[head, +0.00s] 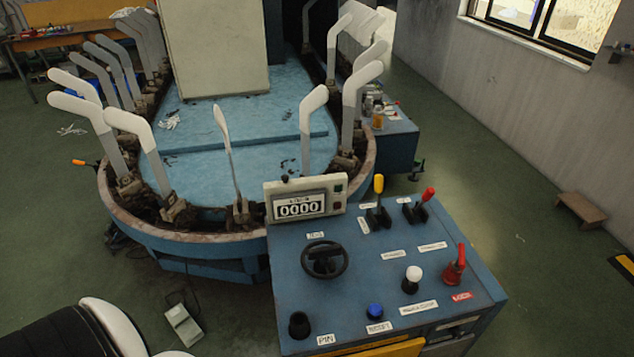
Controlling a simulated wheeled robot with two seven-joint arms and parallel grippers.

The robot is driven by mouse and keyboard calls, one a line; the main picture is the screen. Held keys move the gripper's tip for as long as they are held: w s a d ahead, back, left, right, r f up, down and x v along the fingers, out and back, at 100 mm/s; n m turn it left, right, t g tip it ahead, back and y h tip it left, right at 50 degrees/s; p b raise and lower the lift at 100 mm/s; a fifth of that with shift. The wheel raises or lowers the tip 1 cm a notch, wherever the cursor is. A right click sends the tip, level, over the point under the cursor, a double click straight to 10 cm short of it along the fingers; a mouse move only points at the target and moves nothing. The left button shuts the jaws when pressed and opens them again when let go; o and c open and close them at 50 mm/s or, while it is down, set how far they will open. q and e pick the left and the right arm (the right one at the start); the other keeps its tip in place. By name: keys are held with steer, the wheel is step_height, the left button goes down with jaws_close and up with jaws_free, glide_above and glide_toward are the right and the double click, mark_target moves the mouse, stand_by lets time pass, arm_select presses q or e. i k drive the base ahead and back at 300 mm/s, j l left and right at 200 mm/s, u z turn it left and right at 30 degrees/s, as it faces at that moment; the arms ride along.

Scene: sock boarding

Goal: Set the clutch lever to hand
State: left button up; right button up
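A blue control console (290,265) stands at the lower middle of the head view. At its back right are two slotted levers, a yellow-tipped lever (378,187) and a red-tipped lever (428,196). Both stand up from dark slots, and the red-tipped one leans right. Small white labels lie beside them, too small to read, so I cannot tell which is the clutch lever or which position is hand. A red handle (460,260) sits at the right side of the console. Neither of my grippers is in view.
The console also carries a dark handwheel (324,260), a white knob (413,274), a blue button (375,312) and a counter reading 0000 (298,208). Behind it is a blue oval machine (200,240) with several upright white sock boards. A small step (580,210) stands at the right wall.

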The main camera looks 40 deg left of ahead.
mark_target(378, 178)
steer(key=u, duration=0.7)
